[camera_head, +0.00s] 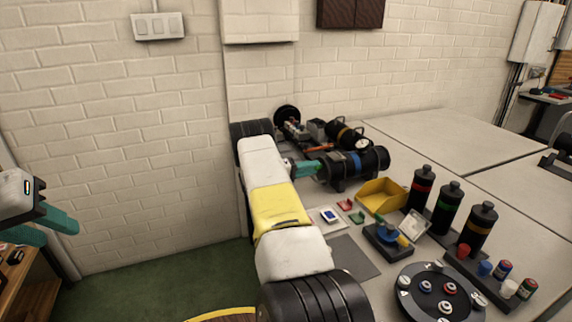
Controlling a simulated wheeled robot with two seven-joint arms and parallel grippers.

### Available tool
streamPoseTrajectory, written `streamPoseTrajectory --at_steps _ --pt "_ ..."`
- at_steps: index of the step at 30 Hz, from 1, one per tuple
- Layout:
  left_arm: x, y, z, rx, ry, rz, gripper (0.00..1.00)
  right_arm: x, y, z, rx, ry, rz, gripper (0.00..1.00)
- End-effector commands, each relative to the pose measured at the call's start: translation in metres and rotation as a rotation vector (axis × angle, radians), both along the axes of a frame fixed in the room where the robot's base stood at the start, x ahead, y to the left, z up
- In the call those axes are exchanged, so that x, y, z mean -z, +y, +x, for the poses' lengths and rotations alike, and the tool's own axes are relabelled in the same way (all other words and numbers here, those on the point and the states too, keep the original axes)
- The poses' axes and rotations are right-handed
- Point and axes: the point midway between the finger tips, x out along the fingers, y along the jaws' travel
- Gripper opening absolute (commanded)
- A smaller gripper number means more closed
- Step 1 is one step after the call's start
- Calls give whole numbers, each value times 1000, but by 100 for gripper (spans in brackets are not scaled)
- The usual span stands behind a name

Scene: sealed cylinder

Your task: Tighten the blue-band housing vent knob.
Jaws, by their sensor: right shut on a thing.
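The blue-band housing (372,162) is a black cylinder with a blue band, lying on its side in a cradle on the table. My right arm reaches up to its left end. My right gripper (311,167), with teal fingers, is at that end and shut on the vent knob there. The knob itself is hidden by the fingers, so its turn cannot be seen. My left gripper (58,224) is at the far left, away from the table, with its teal fingers apart and nothing between them.
A yellow-band cylinder with a gauge (362,144) lies behind the housing. A yellow bin (380,196) stands in front of it. Several upright black bottles, a round black tray (408,306) and small caps fill the right side. The rear tabletop (440,125) is clear.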

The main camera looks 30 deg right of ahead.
Motion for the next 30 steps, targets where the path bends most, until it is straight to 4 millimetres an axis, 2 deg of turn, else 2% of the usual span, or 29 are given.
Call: streamPoseTrajectory --at_steps 30 --pt "0 0 0 0 0 0 36 1 1 0 -1 958 106 0"
